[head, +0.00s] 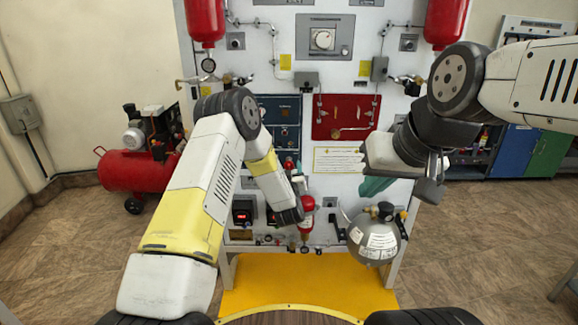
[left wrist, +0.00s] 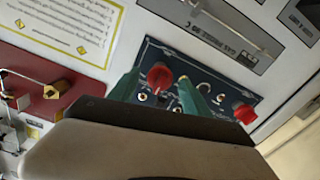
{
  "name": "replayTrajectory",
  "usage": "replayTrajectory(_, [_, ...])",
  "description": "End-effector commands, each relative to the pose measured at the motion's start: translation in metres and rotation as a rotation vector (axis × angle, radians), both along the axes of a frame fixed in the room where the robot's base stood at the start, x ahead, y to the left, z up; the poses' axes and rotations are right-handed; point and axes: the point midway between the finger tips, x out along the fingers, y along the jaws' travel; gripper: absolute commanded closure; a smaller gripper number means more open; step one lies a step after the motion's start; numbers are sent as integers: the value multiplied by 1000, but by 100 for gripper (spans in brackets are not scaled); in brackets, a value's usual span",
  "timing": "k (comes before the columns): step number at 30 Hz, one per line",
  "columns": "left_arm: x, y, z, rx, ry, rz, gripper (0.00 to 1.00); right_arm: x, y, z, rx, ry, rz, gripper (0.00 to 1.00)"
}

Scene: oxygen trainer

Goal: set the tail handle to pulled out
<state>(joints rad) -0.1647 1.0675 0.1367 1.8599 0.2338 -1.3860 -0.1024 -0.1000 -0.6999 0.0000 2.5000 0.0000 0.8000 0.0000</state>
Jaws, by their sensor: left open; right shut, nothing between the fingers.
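In the left wrist view a dark blue panel (left wrist: 220,88) carries two red knobs, and no readable label tells me which one is the tail handle. My left gripper (left wrist: 161,80) is open, with its green fingertips on either side of the nearer red knob (left wrist: 159,74). I cannot tell whether they touch it. The other red knob (left wrist: 244,113) is off to the right, outside the fingers. In the head view my left forearm hides much of the lower panel and the left fingertips are not clear. My right gripper (head: 374,187) is shut and empty, in front of the white board.
A red panel (head: 345,117) with a brass handle is right of the blue panels on the board. A grey round tank (head: 374,240) hangs low at right. A red compressor (head: 138,170) stands at left. Red cylinders (head: 205,20) hang above.

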Motion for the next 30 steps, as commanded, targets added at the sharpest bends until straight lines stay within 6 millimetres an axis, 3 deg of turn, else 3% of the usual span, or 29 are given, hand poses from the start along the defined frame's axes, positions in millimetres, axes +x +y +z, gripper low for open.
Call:
replayTrajectory(9, [-52,-1,-1,1,3,-3,44,0,0,0,0,0,0,100])
replayTrajectory(14, [-69,-1,-1,0,3,-2,44,0,0,0,0,0,0,100])
replayTrajectory(26, [-74,0,1,0,2,-1,44,0,0,0,0,0,0,100])
replayTrajectory(30, [-67,2,19,-7,27,-20,44,0,0,0,0,0,0,100])
